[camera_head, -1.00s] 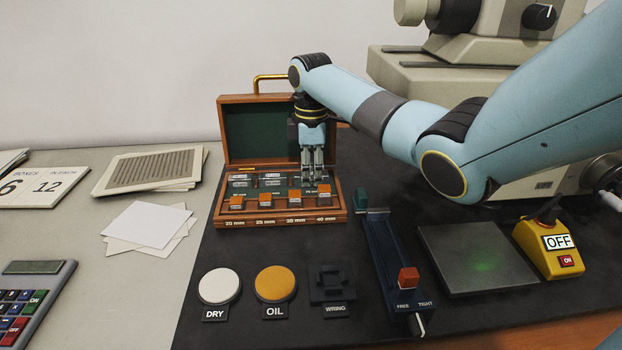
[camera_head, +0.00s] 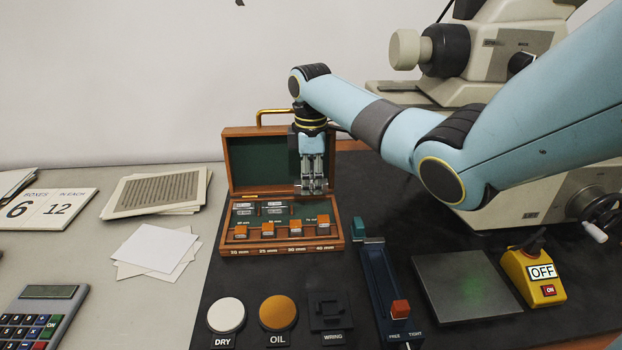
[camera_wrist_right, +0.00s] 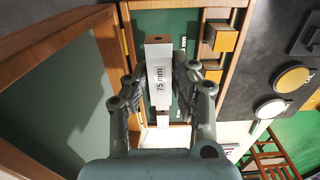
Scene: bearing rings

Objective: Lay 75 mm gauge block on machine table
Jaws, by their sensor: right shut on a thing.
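The 75 mm gauge block (camera_wrist_right: 159,85) is a pale bar with "75 mm" on its side in the right wrist view. My right gripper (camera_wrist_right: 160,100) is shut on it, one finger on each side. In the head view my right gripper (camera_head: 314,188) is above the rear of the open wooden gauge case (camera_head: 285,250), in front of its green-lined lid. The block is hard to make out there. A flat grey plate (camera_head: 440,265) with a faint green glow lies at right; I cannot tell whether it is the machine table. My left gripper is not in view.
The case holds several orange-topped blocks. A DRY pad (camera_head: 226,315), an OIL pad (camera_head: 277,313), a WRING fixture (camera_head: 329,310) and a long clamp (camera_head: 380,285) stand in front. A yellow OFF/ON box (camera_head: 535,275) is at right, with a large beige machine (camera_head: 520,190) behind.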

